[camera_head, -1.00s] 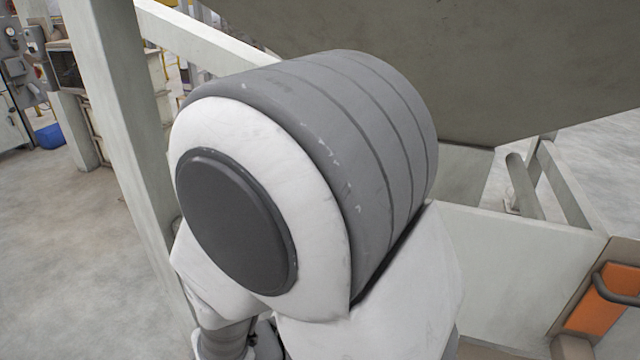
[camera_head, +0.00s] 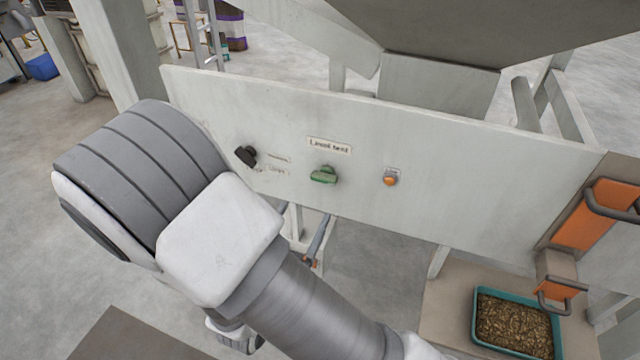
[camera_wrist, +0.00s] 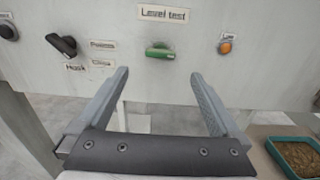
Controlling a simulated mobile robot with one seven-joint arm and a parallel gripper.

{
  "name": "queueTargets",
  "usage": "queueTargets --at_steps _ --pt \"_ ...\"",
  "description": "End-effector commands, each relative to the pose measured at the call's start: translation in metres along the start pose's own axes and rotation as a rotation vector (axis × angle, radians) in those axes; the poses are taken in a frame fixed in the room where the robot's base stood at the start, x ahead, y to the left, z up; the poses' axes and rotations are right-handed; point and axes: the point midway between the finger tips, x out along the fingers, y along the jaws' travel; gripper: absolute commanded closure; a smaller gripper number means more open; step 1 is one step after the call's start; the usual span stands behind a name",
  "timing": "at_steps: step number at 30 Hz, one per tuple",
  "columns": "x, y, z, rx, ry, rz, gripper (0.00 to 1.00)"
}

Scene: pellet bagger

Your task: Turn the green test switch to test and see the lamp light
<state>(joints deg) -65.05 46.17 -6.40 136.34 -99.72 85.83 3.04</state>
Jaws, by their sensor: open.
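The green test switch (camera_head: 323,175) sits on a pale panel under a label reading "Level test". Its handle lies roughly level. It also shows in the wrist view (camera_wrist: 160,52), beyond my gripper's fingertips. An orange lamp (camera_head: 391,177) is to the right of the switch, and it also shows in the wrist view (camera_wrist: 225,47); I cannot tell whether it is lit. My gripper (camera_wrist: 160,78) is open and empty, its two fingers pointing at the panel below and either side of the switch, apart from it. In the head view my arm hides the gripper.
A black selector knob (camera_head: 246,156) is on the panel (camera_head: 450,190) left of the green switch. Orange handled parts (camera_head: 600,213) are at the right. A teal tray (camera_head: 474,318) of pellets stands at lower right. A hopper (camera_head: 480,30) hangs above.

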Motion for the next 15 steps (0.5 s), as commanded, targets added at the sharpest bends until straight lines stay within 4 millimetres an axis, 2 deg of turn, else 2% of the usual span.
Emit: queueTargets --at_steps 3,9,15 --pt "0.028 -0.002 0.000 0.001 -0.002 -0.006 0.00" --pt "0.069 -0.001 0.000 0.001 -0.002 -0.005 0.00" --pt "0.095 -0.001 0.000 0.001 0.000 -0.002 0.00"
